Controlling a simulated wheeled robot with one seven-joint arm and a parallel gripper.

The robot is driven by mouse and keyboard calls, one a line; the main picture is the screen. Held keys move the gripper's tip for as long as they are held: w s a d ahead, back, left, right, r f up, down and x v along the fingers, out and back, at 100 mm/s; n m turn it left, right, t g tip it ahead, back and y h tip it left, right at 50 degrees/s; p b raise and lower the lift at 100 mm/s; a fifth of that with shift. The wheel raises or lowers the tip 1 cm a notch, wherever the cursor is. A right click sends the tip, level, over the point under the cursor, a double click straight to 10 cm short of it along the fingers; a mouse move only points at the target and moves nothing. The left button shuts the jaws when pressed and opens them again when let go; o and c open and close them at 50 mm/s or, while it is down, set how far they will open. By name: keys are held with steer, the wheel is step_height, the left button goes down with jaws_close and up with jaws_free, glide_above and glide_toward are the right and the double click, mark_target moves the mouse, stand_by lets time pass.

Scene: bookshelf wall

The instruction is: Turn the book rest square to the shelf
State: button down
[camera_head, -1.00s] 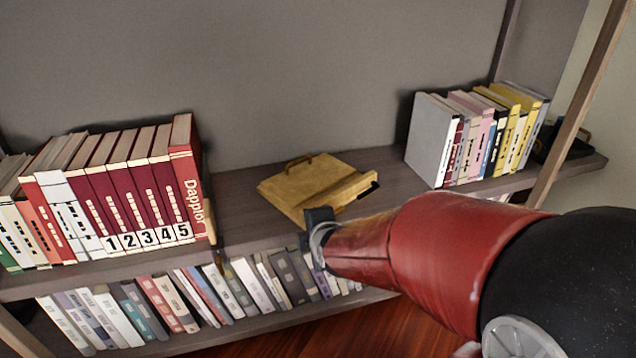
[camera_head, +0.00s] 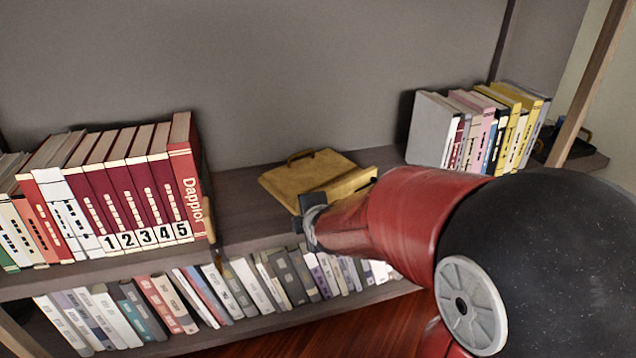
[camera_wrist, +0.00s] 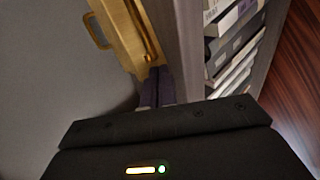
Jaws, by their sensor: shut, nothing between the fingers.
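The book rest (camera_head: 312,176) is a yellow-brown wooden board with a raised ledge along its front and a small handle at its back. It lies on the upper shelf between two groups of books, turned at an angle to the shelf's front edge. My gripper (camera_head: 307,222) is at its front left corner, by the shelf's front edge. In the wrist view the book rest (camera_wrist: 121,35) is at the top and the closed fingers (camera_wrist: 158,88) are at its near end, touching it or very close. The arm hides part of its right side in the head view.
Red numbered volumes (camera_head: 130,190) stand left on the upper shelf (camera_head: 240,200). A grey book and colourful books (camera_head: 480,130) stand at the right. The lower shelf holds a row of books (camera_head: 250,285). Bare shelf lies left of the book rest, and a grey wall behind.

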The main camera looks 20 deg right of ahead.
steer(key=shift+s, duration=1.9)
steer(key=s+r+m+g, duration=0.3)
steer(key=s+m, duration=0.6)
steer(key=s, duration=0.1)
steer(key=s+r+m+g, duration=0.2)
steer(key=s+m, duration=0.7)
steer(key=s, duration=0.1)
step_height(320, 180, up, 13)
steer(key=p, duration=1.2)
steer(key=shift+f, duration=0.15)
